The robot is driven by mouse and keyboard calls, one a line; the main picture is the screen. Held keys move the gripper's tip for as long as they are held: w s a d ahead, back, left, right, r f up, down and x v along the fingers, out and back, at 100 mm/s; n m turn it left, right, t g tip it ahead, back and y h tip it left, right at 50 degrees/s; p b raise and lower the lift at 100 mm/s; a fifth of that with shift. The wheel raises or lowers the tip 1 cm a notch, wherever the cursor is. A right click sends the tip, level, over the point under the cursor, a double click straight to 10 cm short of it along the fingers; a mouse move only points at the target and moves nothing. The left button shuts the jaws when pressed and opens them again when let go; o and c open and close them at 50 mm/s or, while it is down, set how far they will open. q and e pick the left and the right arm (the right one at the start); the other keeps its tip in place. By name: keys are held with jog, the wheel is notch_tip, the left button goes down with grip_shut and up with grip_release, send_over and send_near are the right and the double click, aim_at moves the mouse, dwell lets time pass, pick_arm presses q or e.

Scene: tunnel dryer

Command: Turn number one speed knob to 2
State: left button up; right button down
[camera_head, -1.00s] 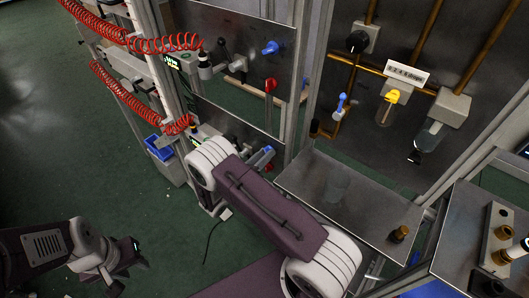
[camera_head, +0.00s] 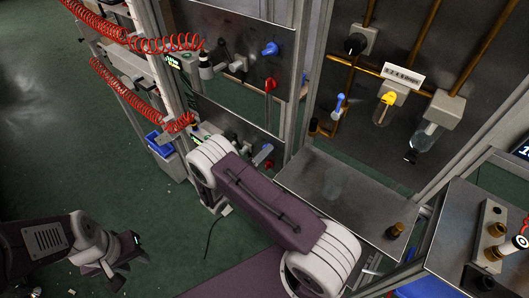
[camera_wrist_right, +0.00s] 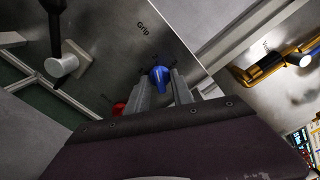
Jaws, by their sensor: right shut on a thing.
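A blue knob (camera_wrist_right: 160,78) sits on a grey metal panel in the right wrist view, below the printed word "Grip". My right gripper (camera_wrist_right: 163,88) is shut on this knob, one finger on each side. In the head view a blue knob (camera_head: 263,154) shows on the lower panel beside my right wrist; my right fingers there are mostly hidden. My left gripper (camera_head: 128,262) hangs at the lower left over the floor, away from the panels; its finger gap is unclear.
A red knob (camera_wrist_right: 119,108) is close to the left finger in the wrist view. An upper panel (camera_head: 245,30) carries another blue knob (camera_head: 270,48) and a red one (camera_head: 270,84). A metal shelf (camera_head: 330,185) is right of my arm. The green floor at left is free.

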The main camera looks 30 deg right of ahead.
dwell(0.4)
jog(key=c, duration=1.5)
grip_release()
jog(key=b+v, duration=0.1)
jog(key=v, duration=0.8)
